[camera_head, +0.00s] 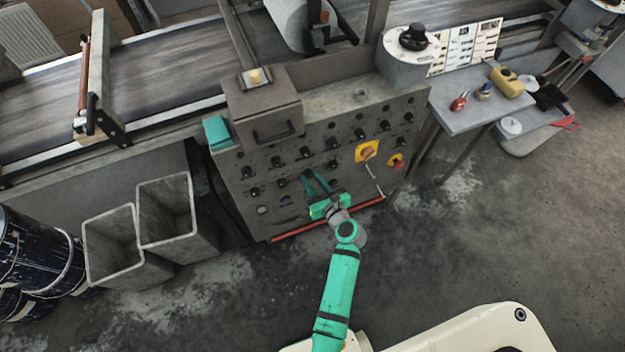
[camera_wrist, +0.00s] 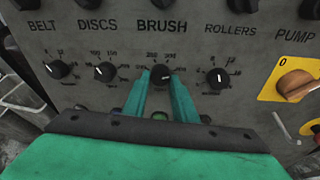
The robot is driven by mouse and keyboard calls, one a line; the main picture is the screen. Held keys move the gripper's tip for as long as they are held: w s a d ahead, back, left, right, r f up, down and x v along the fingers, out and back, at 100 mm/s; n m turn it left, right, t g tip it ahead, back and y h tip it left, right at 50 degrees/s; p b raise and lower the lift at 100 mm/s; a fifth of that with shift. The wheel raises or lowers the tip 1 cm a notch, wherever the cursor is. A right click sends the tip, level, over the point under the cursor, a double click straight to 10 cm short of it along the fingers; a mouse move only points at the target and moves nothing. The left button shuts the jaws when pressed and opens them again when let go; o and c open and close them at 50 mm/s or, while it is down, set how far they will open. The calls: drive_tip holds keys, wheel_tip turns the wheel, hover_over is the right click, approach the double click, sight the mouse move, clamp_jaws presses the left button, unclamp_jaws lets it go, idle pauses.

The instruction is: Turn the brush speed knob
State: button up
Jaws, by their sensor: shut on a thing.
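The brush speed knob (camera_wrist: 161,76) is a small black dial under the word BRUSH on the grey control panel (camera_head: 240,165), with a printed number scale around it. My gripper (camera_wrist: 160,82) has green fingers on either side of this knob and is shut on it. In the head view my gripper (camera_head: 316,180) reaches the lower middle of the panel. The fingers and wrist hide the knob there. In the wrist view the knob's lower part and part of its scale are hidden by the fingers.
Beside it are the belt knob (camera_wrist: 58,69), discs knob (camera_wrist: 105,72) and rollers knob (camera_wrist: 218,79). An orange pump switch (camera_wrist: 296,85) on a yellow plate is at the right. Grey bins (camera_head: 180,225) stand left of the panel; a small table (camera_head: 460,118) stands right.

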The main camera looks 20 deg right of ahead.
drive_tip(key=shift+m, duration=0.3)
idle(0.4)
drive_tip(key=o, duration=1)
drive_tip(key=shift+o, duration=0.2)
drive_tip(key=v, duration=1)
drive_tip(key=shift+s, duration=0.35)
drive_tip(key=shift+s, duration=0.1)
